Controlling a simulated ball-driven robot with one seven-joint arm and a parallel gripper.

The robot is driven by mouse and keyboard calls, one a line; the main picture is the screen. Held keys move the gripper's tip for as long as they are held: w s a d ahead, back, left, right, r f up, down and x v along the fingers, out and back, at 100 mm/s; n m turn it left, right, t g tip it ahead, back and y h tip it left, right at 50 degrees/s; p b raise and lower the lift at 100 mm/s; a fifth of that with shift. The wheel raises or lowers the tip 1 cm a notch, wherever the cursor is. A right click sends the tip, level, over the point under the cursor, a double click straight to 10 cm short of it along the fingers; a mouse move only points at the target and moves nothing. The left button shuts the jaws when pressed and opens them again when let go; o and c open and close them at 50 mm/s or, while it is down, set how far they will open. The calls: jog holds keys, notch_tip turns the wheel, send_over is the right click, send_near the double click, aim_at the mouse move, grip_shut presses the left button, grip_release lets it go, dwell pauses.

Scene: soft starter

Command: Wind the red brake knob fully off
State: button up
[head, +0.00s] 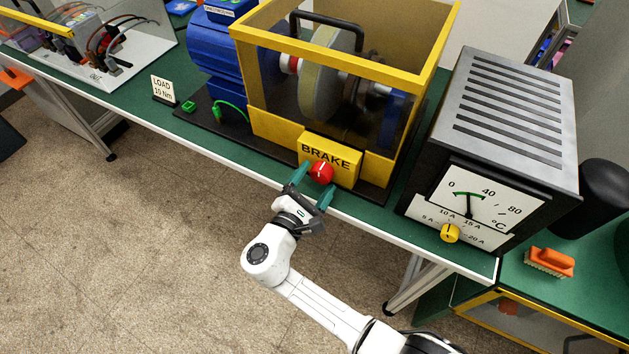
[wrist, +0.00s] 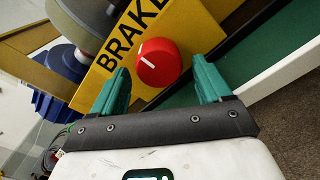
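The red brake knob (head: 321,173) sits on the front of the yellow brake box (head: 344,177), below the word BRAKE. It has a white pointer line. In the wrist view the knob (wrist: 158,63) is ahead of and between my green fingertips, with the line pointing to the left and slightly up. My gripper (head: 313,184) is open, its fingers apart on either side of the knob. In the wrist view my gripper (wrist: 160,78) shows gaps between each finger and the knob, so it holds nothing.
A yellow-framed guard (head: 330,58) encloses a drum behind the brake box. A grey meter (head: 500,150) with a yellow knob (head: 450,233) stands to the right. A LOAD 10 Nm sign (head: 163,89) stands to the left. The bench's white front edge (head: 225,160) runs just below the brake box.

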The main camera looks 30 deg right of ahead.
jog(key=b+v, duration=0.2)
jog(key=v, duration=0.8)
jog(key=shift+s+a, duration=0.25)
jog(key=shift+a, duration=0.05)
dwell(0.4)
